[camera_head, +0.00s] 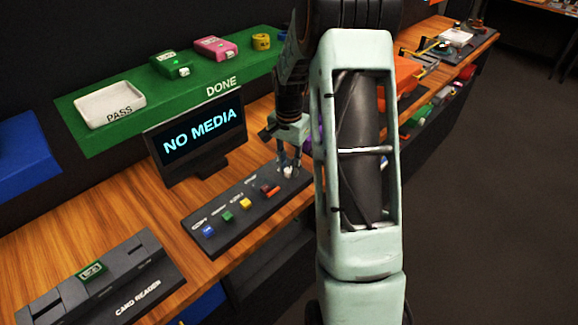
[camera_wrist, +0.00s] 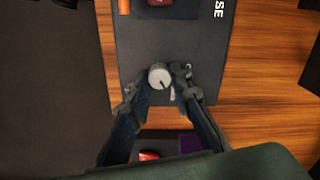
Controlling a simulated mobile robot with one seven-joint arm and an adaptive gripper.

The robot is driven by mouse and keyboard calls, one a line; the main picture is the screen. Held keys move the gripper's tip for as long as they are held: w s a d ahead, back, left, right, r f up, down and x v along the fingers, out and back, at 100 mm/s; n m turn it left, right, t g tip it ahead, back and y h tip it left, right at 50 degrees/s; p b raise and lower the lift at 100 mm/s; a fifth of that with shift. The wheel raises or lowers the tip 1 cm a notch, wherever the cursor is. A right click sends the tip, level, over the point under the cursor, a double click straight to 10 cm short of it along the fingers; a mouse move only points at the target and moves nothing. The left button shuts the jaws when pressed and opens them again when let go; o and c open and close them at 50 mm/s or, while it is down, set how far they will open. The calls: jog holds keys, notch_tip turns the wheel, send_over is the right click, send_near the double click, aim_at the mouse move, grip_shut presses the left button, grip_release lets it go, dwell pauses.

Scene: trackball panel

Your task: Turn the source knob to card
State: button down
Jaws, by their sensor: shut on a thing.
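The source knob, a round pale knob (camera_wrist: 159,75) with a dark pointer line, sits on the dark control panel (camera_wrist: 135,45) in the wrist view. Its pointer line slants toward the lower right of that view. My gripper (camera_wrist: 163,82) has one finger on each side of the knob and is shut on it. In the head view my gripper (camera_head: 289,160) reaches down to the right end of the panel (camera_head: 222,240), largely covering the knob. The position labels around the knob are hidden or too small to read.
A monitor (camera_head: 199,135) behind the panel reads "NO MEDIA". Blue, green, yellow and orange controls line the panel. A card reader (camera_head: 135,275) with a green card (camera_head: 91,271) is at front left. A green shelf (camera_head: 75,130) marked "DONE" overhangs behind, bearing a white "PASS" tray (camera_head: 110,100).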

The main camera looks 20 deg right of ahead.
aim_at(288, 169)
jog(key=shift+n, duration=0.3)
jog(key=n+b, duration=0.1)
jog(key=n, duration=0.4)
jog(key=shift+n+b, duration=0.3)
jog(key=n, duration=0.5)
jog(key=shift+n, duration=0.3)
jog(key=shift+w, duration=0.1)
jog(key=c, duration=1.7)
grip_release()
jog(key=shift+c, duration=0.2)
notch_tip(288, 169, up, 12)
jog(key=shift+a+b, duration=0.1)
jog(key=shift+b, duration=0.2)
